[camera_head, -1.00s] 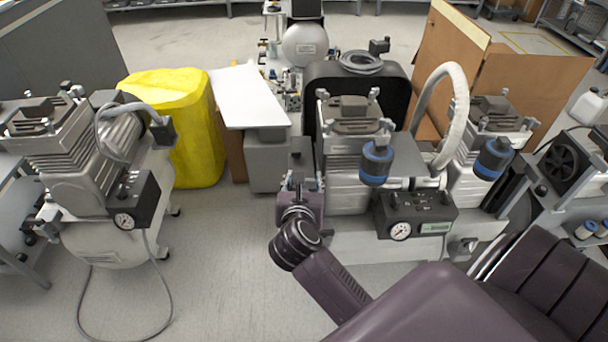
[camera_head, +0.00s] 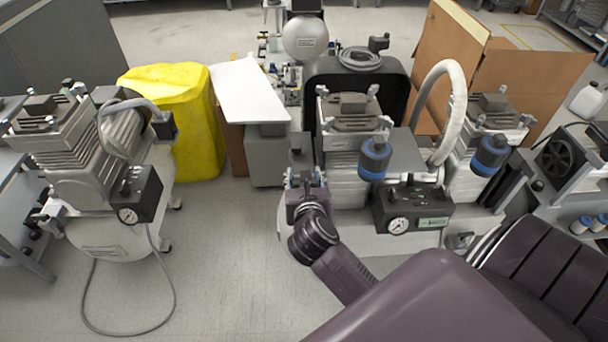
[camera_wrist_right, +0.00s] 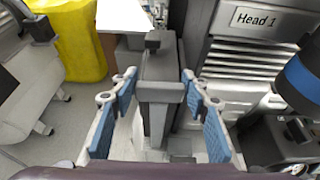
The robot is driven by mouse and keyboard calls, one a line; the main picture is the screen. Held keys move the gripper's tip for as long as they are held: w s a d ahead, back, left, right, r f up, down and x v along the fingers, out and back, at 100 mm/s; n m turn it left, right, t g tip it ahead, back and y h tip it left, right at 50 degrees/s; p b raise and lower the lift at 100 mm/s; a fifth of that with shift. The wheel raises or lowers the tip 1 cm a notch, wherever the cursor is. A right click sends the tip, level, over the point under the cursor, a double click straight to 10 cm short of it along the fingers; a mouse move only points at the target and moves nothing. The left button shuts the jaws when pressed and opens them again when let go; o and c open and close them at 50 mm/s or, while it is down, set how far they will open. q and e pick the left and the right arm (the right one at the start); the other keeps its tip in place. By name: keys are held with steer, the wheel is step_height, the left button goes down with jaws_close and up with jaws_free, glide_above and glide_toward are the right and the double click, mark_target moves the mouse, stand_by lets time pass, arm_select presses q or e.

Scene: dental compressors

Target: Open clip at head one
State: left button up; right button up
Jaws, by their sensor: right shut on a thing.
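My right gripper (camera_wrist_right: 160,85), with blue pads, is shut on the clip, one finger on each side. It also shows in the head view (camera_head: 305,180). Whether the clip is open cannot be told. My left gripper is out of view.
A black gauge box (camera_head: 412,210) and a blue-banded filter (camera_head: 374,158) sit right of the gripper. A second compressor (camera_head: 95,170) with a loose hose stands at left. A yellow-covered bin (camera_head: 185,120) is behind. Open floor (camera_head: 225,270) lies left of my arm.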

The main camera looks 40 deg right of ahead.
steer(key=o, duration=1.2)
steer(key=v, duration=1.2)
